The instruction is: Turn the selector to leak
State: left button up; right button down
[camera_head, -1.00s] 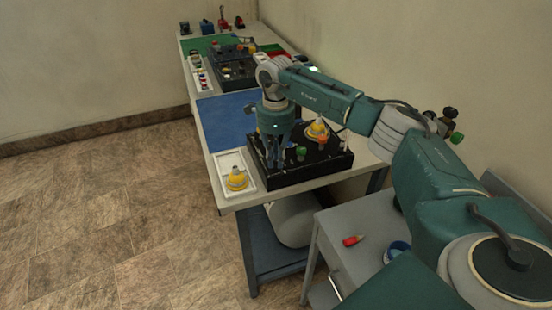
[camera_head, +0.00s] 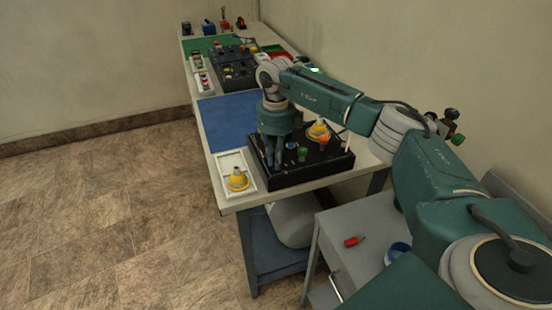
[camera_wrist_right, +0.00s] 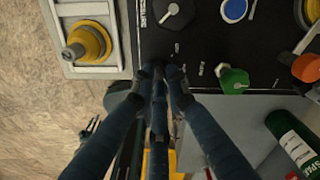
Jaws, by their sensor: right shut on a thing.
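The black trainer panel (camera_head: 310,171) lies at the near end of the long table. My right gripper (camera_head: 274,163) points down at its left part. In the right wrist view its fingers (camera_wrist_right: 160,82) are closed together at the panel's edge, beside small white labels. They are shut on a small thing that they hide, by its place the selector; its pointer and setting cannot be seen. A black hexagonal knob (camera_wrist_right: 175,12), a blue dial (camera_wrist_right: 235,9) and a green knob (camera_wrist_right: 233,80) stand clear of the fingers. My left gripper is not in view.
A white tray (camera_head: 225,160) with a yellow fitting (camera_head: 238,179) sits left of the panel. Another yellow fitting (camera_head: 318,130) and an orange knob (camera_head: 324,140) are on the panel. A blue mat (camera_head: 225,120) lies behind. A grey cart (camera_head: 345,262) stands in front.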

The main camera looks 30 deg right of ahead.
jog(key=shift+w+r, duration=0.1)
dwell(0.3)
jog(key=c, duration=1.7)
grip_release()
notch_tip(320, 180, up, 12)
